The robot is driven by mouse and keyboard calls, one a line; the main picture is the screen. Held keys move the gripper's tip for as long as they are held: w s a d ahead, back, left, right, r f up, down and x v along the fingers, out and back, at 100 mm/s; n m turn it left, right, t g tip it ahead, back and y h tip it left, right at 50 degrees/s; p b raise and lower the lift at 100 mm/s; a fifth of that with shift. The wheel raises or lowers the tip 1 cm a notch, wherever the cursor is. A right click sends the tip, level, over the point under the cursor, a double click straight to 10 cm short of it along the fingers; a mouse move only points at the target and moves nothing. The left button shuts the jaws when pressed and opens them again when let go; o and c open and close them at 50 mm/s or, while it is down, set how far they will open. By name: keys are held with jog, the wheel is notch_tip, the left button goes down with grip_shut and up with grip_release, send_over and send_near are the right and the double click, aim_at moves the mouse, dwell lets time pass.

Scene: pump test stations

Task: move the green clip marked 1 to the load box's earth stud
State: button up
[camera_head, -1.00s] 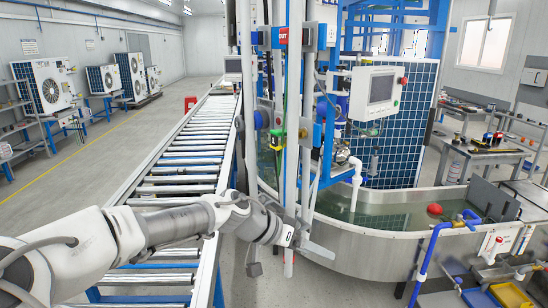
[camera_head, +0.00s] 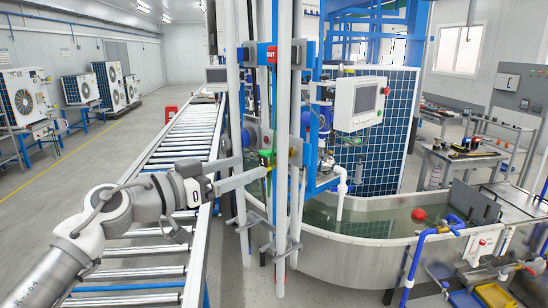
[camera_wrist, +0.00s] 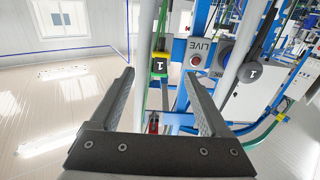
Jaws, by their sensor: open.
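The green clip marked 1 (camera_wrist: 159,65) has a dark upper part with a white 1. It sits by a vertical pole in the wrist view, and shows small and green on the pole rig in the head view (camera_head: 266,158). My gripper (camera_wrist: 158,76) is open and empty, its two fingers spread to either side of the clip in the wrist view. In the head view my gripper (camera_head: 252,169) points right, toward the clip; I cannot tell the exact gap. I cannot make out for sure which box is the load box, nor its earth stud.
A grey round part marked 1 (camera_wrist: 250,73) is right of the clip. A panel reading LIVE (camera_wrist: 198,54) with a red button stands behind. White vertical poles (camera_head: 282,215) stand close by. A roller conveyor (camera_head: 185,140) runs left; a water tank (camera_head: 360,239) is at right.

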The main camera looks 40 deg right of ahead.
aim_at(262, 161)
jog(key=shift+d, duration=0.1)
jog(key=shift+w+d+b, duration=0.15)
jog(key=shift+d+b, duration=0.15)
jog(key=shift+d, duration=4.15)
jog(key=shift+f+b, duration=0.1)
jog(key=shift+b, duration=0.25)
grip_shut()
jog(key=shift+a, duration=0.1)
jog(key=shift+a, duration=2.9)
